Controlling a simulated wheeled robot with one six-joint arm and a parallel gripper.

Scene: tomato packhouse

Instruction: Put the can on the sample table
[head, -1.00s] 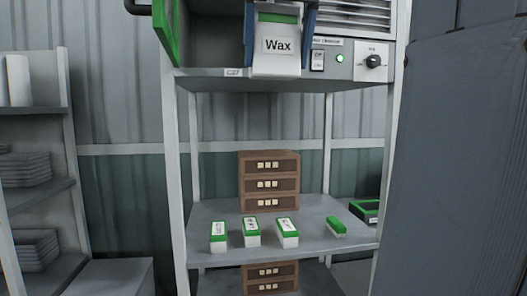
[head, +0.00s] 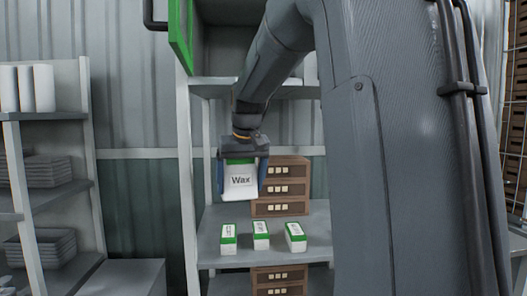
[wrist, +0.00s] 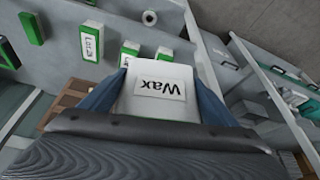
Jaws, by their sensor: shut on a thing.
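The can is a white, box-like container labelled "Wax" (head: 240,182), with a green band at its top. My gripper (head: 242,192) is shut on it, with one blue finger on each side. The can hangs upright in front of the rack, above the level of the small boxes. In the wrist view the can (wrist: 158,88) sits between the two blue fingers, its label upside down. I cannot tell which surface is the sample table.
A rack shelf (head: 213,247) bears several small white-and-green boxes (head: 261,236) and a stack of brown drawers (head: 292,190). A green-edged door (head: 181,35) stands open above. Shelving (head: 42,197) stands at the left. My arm hides the right side.

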